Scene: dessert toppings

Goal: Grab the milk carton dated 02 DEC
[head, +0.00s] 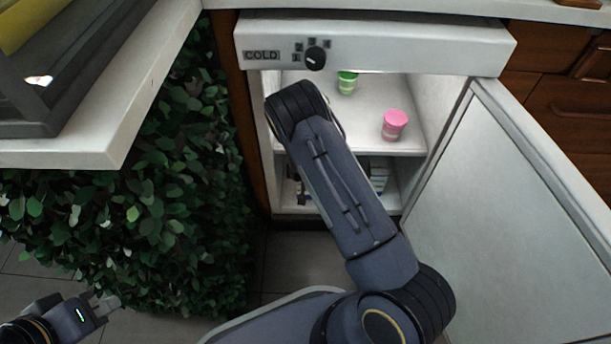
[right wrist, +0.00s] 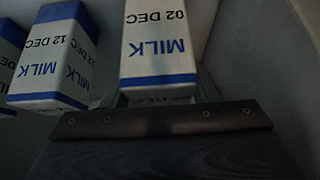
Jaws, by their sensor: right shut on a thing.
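The milk carton dated 02 DEC (right wrist: 158,45) is white with blue bands and sits straight in front of my right gripper (right wrist: 162,98) in the right wrist view. The gripper is shut on this carton, near its closest end. A second milk carton, dated 12 DEC (right wrist: 52,60), stands beside it to the left. In the head view my right arm reaches into the fridge's lower compartment, and its gripper is hidden there. Part of a pale carton (head: 378,174) shows right of the arm. My left gripper (head: 106,302) is empty and looks open at the lower left.
The fridge (head: 375,45) has its door (head: 510,220) swung open to the right. A green cup (head: 347,83) and a pink cup (head: 394,125) stand on the upper shelf (head: 365,105). A leafy hedge (head: 170,180) and a white counter (head: 130,110) are at the left.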

